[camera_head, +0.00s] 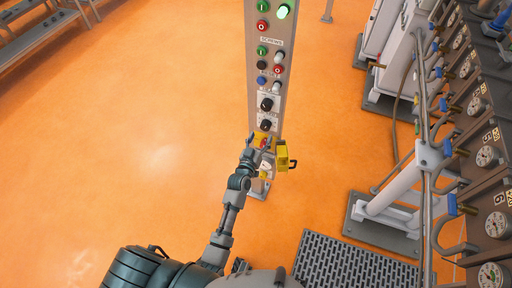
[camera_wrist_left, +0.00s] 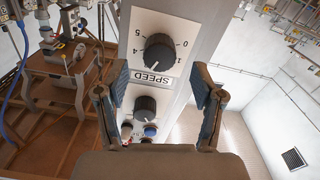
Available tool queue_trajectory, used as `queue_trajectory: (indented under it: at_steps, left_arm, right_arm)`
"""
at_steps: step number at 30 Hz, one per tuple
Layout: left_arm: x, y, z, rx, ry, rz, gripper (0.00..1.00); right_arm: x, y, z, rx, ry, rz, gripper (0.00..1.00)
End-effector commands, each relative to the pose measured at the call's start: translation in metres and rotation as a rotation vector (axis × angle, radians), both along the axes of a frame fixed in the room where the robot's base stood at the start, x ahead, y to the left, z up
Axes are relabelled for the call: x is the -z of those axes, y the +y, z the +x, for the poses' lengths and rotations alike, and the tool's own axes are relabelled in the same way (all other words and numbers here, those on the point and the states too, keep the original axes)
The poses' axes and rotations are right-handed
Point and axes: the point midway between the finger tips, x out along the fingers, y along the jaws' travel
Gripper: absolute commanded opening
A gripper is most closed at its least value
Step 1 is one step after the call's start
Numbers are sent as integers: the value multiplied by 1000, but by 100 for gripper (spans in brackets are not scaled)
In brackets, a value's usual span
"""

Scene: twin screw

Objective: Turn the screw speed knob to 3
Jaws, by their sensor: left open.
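The screw speed knob (camera_wrist_left: 157,53) is a round black knob on the grey control panel (camera_head: 264,45). In the left wrist view the panel appears upside down. The SPEED label (camera_wrist_left: 151,77) is next to the knob, and a few dial figures show around it. Its exact setting is too small to read. In the head view the knob (camera_head: 265,125) is the lower of two black knobs. My left gripper (camera_wrist_left: 159,75) is open, its fingers apart on either side of the panel face, with nothing between them gripped. My right gripper is not in view.
A second black knob (camera_wrist_left: 145,104) and coloured buttons sit further up the panel. A yellow box (camera_head: 282,156) is at the panel's lower part. Machinery with gauges (camera_head: 488,156) stands at right. The orange floor (camera_head: 130,130) at left is clear.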

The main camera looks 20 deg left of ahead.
Motion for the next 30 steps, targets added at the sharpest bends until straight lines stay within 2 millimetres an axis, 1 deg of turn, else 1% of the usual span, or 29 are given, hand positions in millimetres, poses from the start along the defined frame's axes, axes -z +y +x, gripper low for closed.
queue_trajectory:
  at_steps: [1, 3, 6, 10, 15, 28, 30]
  left_arm:
    - [1, 1, -12, -1, 1, 1, 68]
    - [1, 1, -27, -1, 2, 1, 68]
    - [1, 1, -44, 0, 2, 0, 68]
    - [1, 2, -58, 0, 2, 0, 68]
    - [1, 2, -63, 0, 1, 0, 68]
    - [1, 2, -63, 0, 1, 0, 68]
    - [5, 1, -63, 3, 10, 2, 68]
  right_arm:
    - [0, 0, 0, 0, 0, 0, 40]
    - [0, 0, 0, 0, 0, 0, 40]
    - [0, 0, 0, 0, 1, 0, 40]
    - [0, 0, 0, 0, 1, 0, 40]
    - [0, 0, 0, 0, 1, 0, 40]
    - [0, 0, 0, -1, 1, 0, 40]
    - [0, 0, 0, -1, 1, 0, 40]
